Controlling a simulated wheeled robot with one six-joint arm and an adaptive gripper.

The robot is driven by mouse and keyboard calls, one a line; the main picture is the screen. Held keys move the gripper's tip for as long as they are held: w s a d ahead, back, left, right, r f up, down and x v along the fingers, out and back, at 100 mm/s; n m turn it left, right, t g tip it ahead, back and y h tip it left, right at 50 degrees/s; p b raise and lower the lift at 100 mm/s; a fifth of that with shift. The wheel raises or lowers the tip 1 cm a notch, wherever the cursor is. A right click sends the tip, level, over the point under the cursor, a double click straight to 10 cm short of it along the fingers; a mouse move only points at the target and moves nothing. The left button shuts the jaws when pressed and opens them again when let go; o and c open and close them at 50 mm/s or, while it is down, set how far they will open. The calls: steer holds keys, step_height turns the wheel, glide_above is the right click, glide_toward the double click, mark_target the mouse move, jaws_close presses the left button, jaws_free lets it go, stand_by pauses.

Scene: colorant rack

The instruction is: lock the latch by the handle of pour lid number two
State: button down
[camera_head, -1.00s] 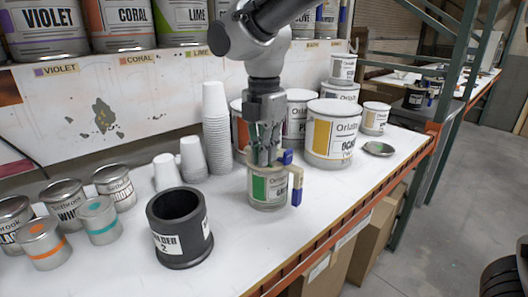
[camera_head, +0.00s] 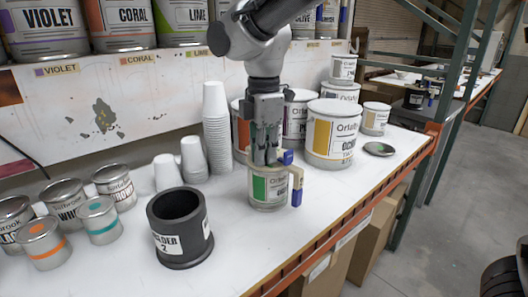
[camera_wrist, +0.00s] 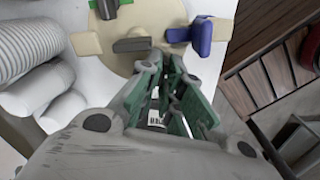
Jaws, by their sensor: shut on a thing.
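The tan pour lid (camera_head: 284,170) sits on a small can (camera_head: 268,188) with a green label. A blue latch (camera_head: 285,156) stands on the lid beside the handle. In the wrist view the lid (camera_wrist: 92,55) fills the top, with the blue latch (camera_wrist: 198,36) at right and a dark grey tab (camera_wrist: 131,45) near its middle. My gripper (camera_head: 266,160) points down at the lid, just left of the blue latch. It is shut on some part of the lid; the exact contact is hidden.
A black holder (camera_head: 180,230) stands left of the can. Stacked white cups (camera_head: 216,120) and a large ochre-labelled can (camera_head: 332,135) stand behind. Several small cans are at far left. A round lid (camera_head: 379,149) lies at right, near the table edge.

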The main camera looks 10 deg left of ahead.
steer(key=m, duration=0.5)
steer(key=shift+w+m, duration=0.1)
steer(key=shift+m, duration=0.2)
steer(key=m, duration=0.5)
steer(key=shift+w+m, duration=0.1)
steer(key=shift+m, duration=0.2)
steer(key=c, duration=1.6)
jaws_free()
step_height(320, 180, up, 12)
